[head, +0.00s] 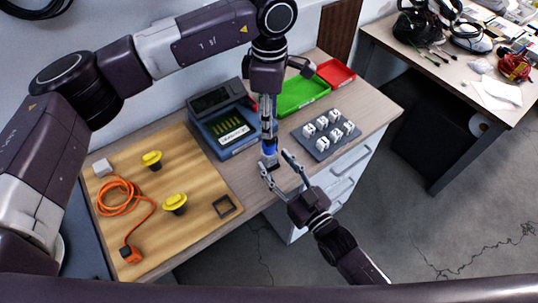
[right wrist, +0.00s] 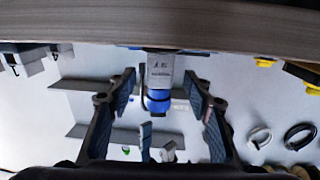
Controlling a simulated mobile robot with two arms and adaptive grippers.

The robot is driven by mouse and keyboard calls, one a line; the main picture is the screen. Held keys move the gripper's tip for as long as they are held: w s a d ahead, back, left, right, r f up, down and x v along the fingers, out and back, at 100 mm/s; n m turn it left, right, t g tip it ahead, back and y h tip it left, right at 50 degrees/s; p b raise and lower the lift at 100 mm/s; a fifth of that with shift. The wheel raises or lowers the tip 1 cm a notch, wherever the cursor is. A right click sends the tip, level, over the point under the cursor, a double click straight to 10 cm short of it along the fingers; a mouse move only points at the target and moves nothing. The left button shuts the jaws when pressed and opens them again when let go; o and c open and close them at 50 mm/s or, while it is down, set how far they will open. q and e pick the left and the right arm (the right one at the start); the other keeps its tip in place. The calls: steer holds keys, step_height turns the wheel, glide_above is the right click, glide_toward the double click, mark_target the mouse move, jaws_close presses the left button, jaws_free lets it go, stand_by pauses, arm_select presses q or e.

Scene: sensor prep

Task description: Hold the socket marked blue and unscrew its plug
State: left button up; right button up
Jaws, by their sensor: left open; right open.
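A connector with a blue band (head: 269,147) is upright below my left gripper (head: 268,128), near the table's front edge. The right wrist view shows a grey labelled body (right wrist: 160,68) with a blue ring (right wrist: 158,103); I cannot tell socket from plug there. My left gripper points down over the connector, its jaws open; whether its fingers touch it is hidden. My right gripper (head: 276,168) is open just below and in front of the connector. In the right wrist view its fingers (right wrist: 158,112) stand either side of the connector, with gaps.
A wooden board (head: 165,225) holds an orange cable (head: 118,195), two yellow-topped parts (head: 175,203) and a dark square frame (head: 224,207). A blue device (head: 222,120), a green tray (head: 302,95), a red tray (head: 336,73) and a grey rack with white blocks (head: 318,148) stand on the table.

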mark_target(273, 159)
steer(key=shift+x, duration=1.8)
jaws_close()
